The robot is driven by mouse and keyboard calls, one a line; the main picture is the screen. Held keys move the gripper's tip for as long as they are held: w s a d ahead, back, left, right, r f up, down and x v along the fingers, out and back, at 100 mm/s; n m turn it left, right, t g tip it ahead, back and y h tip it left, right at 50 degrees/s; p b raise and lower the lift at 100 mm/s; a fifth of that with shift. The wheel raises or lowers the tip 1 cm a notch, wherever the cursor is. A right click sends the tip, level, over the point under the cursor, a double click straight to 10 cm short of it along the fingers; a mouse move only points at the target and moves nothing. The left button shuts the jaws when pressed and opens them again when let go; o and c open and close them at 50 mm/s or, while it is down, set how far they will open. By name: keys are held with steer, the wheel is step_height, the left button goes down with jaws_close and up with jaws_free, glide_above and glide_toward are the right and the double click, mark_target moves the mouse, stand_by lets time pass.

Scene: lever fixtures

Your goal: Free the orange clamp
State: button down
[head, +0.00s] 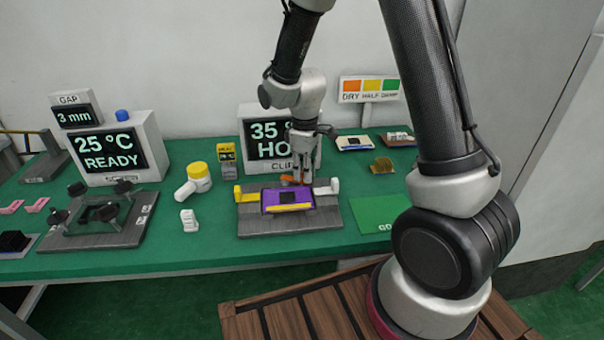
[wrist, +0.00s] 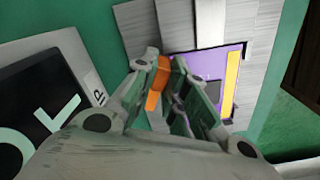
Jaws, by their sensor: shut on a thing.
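The orange clamp (wrist: 158,82) is a small orange piece at the back edge of the purple block. In the head view the orange clamp (head: 290,179) shows just under my gripper's fingers. My gripper (wrist: 165,75) points down and is shut on the clamp, with a finger on each side of it. In the head view my gripper (head: 298,172) is over the back of the grey fixture (head: 290,226). The purple block (head: 270,201) lies flat on the fixture with a yellow strip along its front. The fingers hide part of the clamp.
A display reading 35 and HO (head: 255,130) stands close behind my gripper, partly hidden. A yellow lever (head: 245,195) and a white lever (head: 333,187) flank the block. A green pad (head: 380,214) lies to the right.

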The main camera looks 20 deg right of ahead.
steer(key=n, duration=0.1)
steer(key=w+d+n, duration=0.1)
steer(key=n, duration=0.1)
steer(key=shift+w, duration=0.25)
steer(key=shift+w+d+n, duration=0.1)
steer(key=shift+w+n, duration=0.4)
steer(key=shift+n, duration=0.7)
steer(key=shift+w, duration=0.1)
steer(key=c, duration=1.4)
jaws_free()
steer(key=shift+c, duration=0.2)
steer(key=shift+r, duration=0.1)
step_height(320, 180, up, 12)
